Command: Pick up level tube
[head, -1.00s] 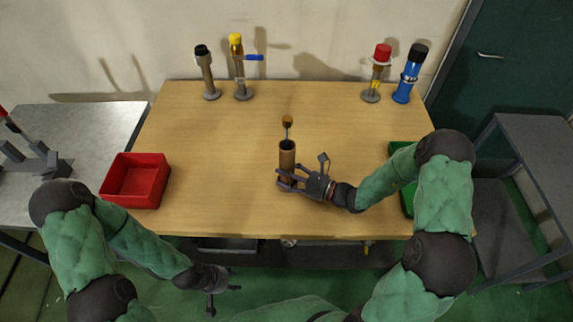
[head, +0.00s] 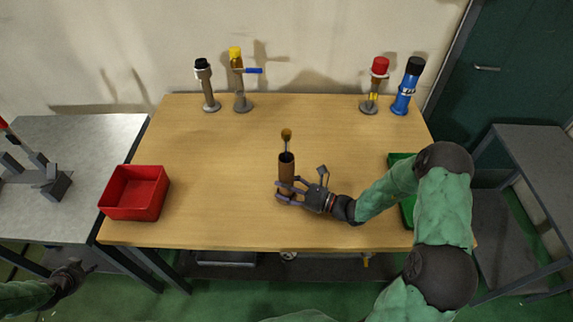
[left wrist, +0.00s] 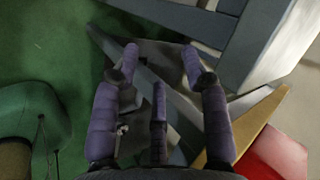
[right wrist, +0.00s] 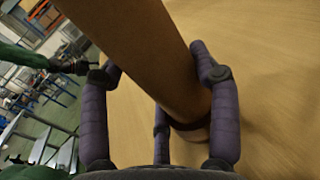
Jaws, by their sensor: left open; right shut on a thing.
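A brown upright tube (head: 286,170) stands near the middle of the wooden table, with a thin stem topped by an amber knob (head: 286,134) rising from its open top. I cannot tell for sure which item is the level tube. My right gripper (head: 285,193) is shut on the brown tube near its lower end. In the right wrist view the tube (right wrist: 150,50) runs between the fingers (right wrist: 155,65). My left gripper (head: 85,268) is open and empty, off the table's front left corner; its spread fingers show in the left wrist view (left wrist: 160,58).
A red bin (head: 135,192) sits at the table's left, a green bin (head: 397,160) at the right, partly behind my right arm. Capped tubes on stands (head: 240,85) and a blue cylinder (head: 407,90) line the back.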

